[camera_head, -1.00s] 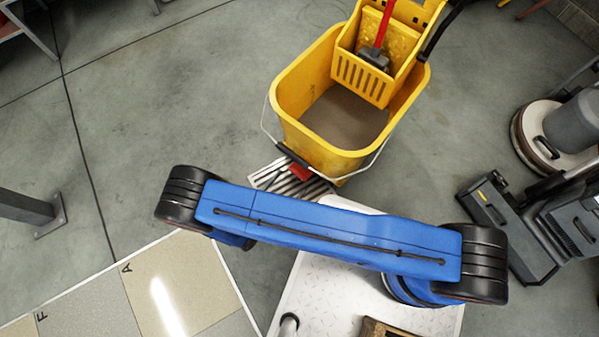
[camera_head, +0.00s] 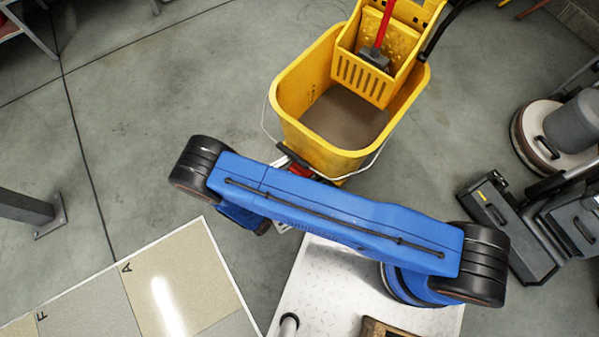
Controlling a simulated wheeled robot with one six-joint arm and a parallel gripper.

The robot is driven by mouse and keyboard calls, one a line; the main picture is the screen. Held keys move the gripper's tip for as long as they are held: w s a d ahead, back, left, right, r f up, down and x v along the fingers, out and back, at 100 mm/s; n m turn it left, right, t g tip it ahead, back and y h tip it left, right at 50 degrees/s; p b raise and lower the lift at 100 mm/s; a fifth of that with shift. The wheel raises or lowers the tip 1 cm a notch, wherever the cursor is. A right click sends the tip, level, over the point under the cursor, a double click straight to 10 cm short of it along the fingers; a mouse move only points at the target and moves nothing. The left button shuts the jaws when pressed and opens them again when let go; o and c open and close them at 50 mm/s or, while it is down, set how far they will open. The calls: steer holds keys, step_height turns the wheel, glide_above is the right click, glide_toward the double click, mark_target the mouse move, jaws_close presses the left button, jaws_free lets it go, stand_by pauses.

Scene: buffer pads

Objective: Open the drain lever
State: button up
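The yellow mop bucket (camera_head: 279,96) stands upright on the floor beyond my arm, with murky brown-grey liquid inside. A small red part (camera_head: 299,170) shows low at its near side, just above my blue arm link. It may be the drain lever; its shape and position are unclear because my arm covers most of it. A metal floor grate (camera_head: 281,226) lies below the bucket's near side, almost wholly hidden by my arm. My gripper cannot be made out; my arm link hides the area where the wrist leads.
The bucket's wire handle (camera_head: 264,118) hangs around its near side. A yellow wringer (camera_head: 362,78) holding a red-handled mop sits in the bucket's far end. A dark floor machine (camera_head: 515,225) stands at right. Tan and grey floor panels (camera_head: 180,270) lie at lower left.

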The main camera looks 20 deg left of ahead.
mark_target(301, 171)
steer(key=shift+c, duration=1.3)
steer(key=shift+r+g, duration=0.15)
steer(key=shift+g, duration=0.15)
steer(key=shift+r+g+y, duration=0.5)
steer(key=shift+r+g, duration=0.1)
steer(key=shift+g, duration=0.6)
steer(key=shift+w+d+r+g+y, duration=0.15)
steer(key=shift+r+g+y, duration=0.25)
steer(key=shift+g, duration=0.7)
steer(key=shift+w+r+g+y, duration=0.15)
steer(key=shift+r+g+y, duration=0.2)
steer(key=shift+g, duration=0.75)
steer(key=o, duration=1.1)
steer(key=shift+c, duration=0.2)
